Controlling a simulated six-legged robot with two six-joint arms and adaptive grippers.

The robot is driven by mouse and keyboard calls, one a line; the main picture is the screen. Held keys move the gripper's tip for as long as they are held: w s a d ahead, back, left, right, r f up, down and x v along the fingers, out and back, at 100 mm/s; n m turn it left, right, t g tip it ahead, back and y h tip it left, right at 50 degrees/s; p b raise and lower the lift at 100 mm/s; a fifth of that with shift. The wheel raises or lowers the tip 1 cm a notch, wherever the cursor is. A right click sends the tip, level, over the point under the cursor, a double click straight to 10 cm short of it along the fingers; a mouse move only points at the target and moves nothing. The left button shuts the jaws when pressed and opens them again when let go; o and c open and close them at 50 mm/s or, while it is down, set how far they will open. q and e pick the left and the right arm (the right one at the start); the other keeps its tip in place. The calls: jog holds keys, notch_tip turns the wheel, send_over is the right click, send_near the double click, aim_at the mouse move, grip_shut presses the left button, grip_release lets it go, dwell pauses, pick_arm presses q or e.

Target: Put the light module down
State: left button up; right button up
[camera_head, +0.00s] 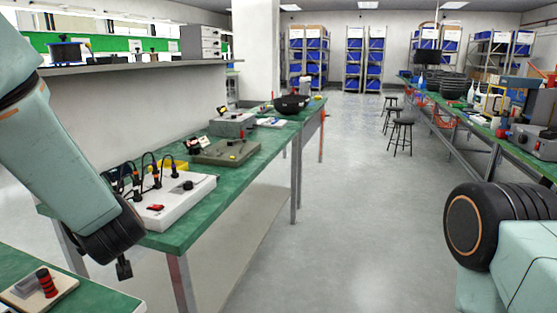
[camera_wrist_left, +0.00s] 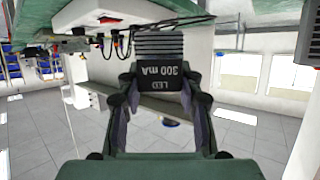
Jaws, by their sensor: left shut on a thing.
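The light module (camera_wrist_left: 160,82) is a dark block lettered "LED 300 mA", upside down in the left wrist view, with a grey finned part. My left gripper (camera_wrist_left: 162,100) is shut on it, one finger on each side. In the head view my left arm comes in from the left, its wrist in front of the green bench (camera_head: 205,232). Only a small dark piece shows below the wrist there, so most of the gripper and module are hidden. My right arm shows at the lower right of the head view, but its gripper is out of view.
A white box (camera_head: 182,205) with several black cables stands on the bench near my left wrist. Behind it are a flat olive case (camera_head: 226,152) and a grey box (camera_head: 233,124). The middle floor is clear.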

pick_arm(q)
jog(key=d+f+m+t+h, duration=0.2)
jog(key=d+f+m+h, duration=0.4)
jog(key=d+m+h, duration=0.3)
jog(key=shift+d+f+m+h, duration=0.2)
jog(key=shift+d+m+h, duration=0.1)
jog(key=shift+d+h, duration=0.6)
jog(key=s+d+f+m+g+h, duration=0.1)
jog(key=s+m+h, duration=0.1)
jog(key=s+d+f+m+g+h, duration=0.1)
jog(key=s+d+h, duration=0.1)
jog(key=s+d+f+m+h, duration=0.1)
jog(key=s+m+h, duration=0.1)
jog(key=s, duration=0.1)
jog(key=shift+d+f+m+g, duration=0.3)
jog(key=shift+g, duration=0.1)
jog(key=shift+s+d+f+m+g+h, duration=0.15)
jog(key=shift+s+f+m+g+h, duration=0.25)
jog(key=shift+s, duration=0.9)
jog(key=shift+s+d+f+m+g+h, duration=0.2)
jog(key=shift+s+f+m+g, duration=0.3)
jog(key=shift+s, duration=0.75)
jog(key=shift+s+d+f+m+g+h, duration=0.1)
jog(key=shift+s+f+m+g+h, duration=0.3)
jog(key=shift+s, duration=0.9)
jog(key=shift+f, duration=0.1)
jog(key=shift+w, duration=0.1)
